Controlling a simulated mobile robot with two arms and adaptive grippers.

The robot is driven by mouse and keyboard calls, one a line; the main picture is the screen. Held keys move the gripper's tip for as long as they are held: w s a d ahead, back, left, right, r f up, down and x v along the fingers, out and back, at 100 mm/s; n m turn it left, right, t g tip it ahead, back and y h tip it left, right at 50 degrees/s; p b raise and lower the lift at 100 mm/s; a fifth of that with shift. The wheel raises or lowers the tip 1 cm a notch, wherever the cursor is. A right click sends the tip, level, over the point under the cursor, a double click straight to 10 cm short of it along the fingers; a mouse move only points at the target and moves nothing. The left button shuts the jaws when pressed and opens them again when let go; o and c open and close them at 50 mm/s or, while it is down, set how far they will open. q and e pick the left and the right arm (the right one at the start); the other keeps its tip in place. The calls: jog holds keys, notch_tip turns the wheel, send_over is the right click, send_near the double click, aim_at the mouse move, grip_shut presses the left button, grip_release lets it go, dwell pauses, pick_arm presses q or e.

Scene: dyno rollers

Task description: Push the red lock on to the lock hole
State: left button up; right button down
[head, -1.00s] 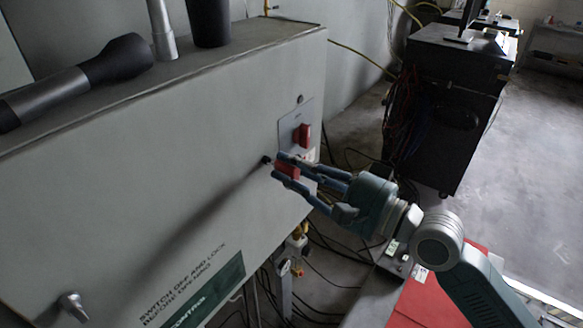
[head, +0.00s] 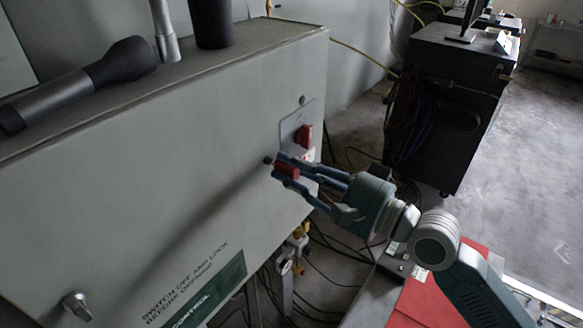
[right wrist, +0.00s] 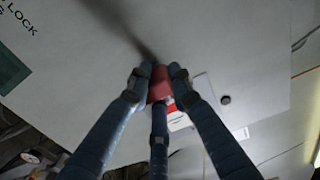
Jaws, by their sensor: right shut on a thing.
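The red lock (head: 288,170) is gripped between the fingers of my right gripper (head: 279,165), in front of the grey cabinet's front face. In the right wrist view the red lock (right wrist: 158,84) sits between the blue fingertips of the right gripper (right wrist: 158,73), with its far end towards the cabinet. A small dark spot, which looks like the lock hole (head: 267,160), shows just left of the fingertips. I cannot tell whether the lock touches it; in the wrist view the lock and fingers hide that area. My left gripper is not in view.
The grey cabinet (head: 140,190) fills the left. A red switch (head: 304,136) on a pale plate is just above and right of the gripper. A torch (head: 85,85) lies on top of the cabinet. A black rack (head: 445,110) stands behind on the right.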

jog(key=shift+w+a+p, duration=0.3)
jog(key=shift+a+p, duration=0.1)
jog(key=c, duration=1.5)
grip_release()
jog(key=shift+v, duration=5.95)
